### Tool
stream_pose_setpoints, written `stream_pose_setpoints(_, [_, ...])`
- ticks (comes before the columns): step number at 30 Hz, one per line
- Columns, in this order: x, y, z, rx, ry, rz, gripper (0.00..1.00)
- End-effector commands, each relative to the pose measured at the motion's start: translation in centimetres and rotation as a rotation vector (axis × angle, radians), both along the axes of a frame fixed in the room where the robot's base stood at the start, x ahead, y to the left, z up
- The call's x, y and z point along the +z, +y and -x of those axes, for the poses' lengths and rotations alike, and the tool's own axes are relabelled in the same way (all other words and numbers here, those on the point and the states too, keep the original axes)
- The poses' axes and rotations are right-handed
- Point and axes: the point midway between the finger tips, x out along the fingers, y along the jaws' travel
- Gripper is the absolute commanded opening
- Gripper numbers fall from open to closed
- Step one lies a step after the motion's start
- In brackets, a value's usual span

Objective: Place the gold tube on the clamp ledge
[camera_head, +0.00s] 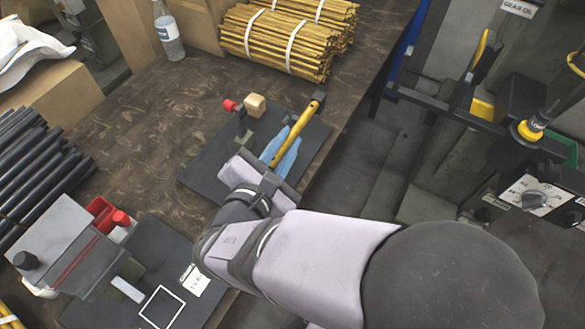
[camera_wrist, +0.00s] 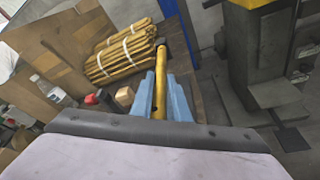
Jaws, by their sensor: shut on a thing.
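My gripper (camera_head: 281,146) has blue fingers, which also show in the wrist view (camera_wrist: 161,100). It is shut on the gold tube (camera_head: 295,134), a slim yellow rod with a dark far end. In the wrist view the tube (camera_wrist: 160,77) points away between the fingers. The tube is held over the right part of a dark plate (camera_head: 207,178). On that plate stands a small dark clamp (camera_head: 242,125) with a red knob (camera_head: 230,105) and a wooden block (camera_head: 255,105) beside it. The tube is to the right of these, apart from them. My wrist hides part of the plate.
Bundled gold tubes (camera_head: 275,42) lie at the back of the brown table (camera_head: 160,120). A bottle (camera_head: 168,30) stands back left. Dark tubes (camera_head: 38,160) and a grey press (camera_head: 65,240) are at left. The table's right edge is close to the plate.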

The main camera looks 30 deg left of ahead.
Motion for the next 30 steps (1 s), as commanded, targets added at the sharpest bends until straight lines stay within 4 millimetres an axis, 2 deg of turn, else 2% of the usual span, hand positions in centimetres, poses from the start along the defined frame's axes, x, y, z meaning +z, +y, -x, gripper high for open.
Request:
stream_pose_setpoints(12, [-5.6, 0.0, 0.0, 0.000, 0.000, 0.003, 0.00])
stream_pose_setpoints(22, [-6.6, 0.0, 0.0, -0.001, 0.000, 0.001, 0.00])
stream_pose_setpoints(30, [-9.6, 0.0, 0.0, 0.000, 0.000, 0.004, 0.00])
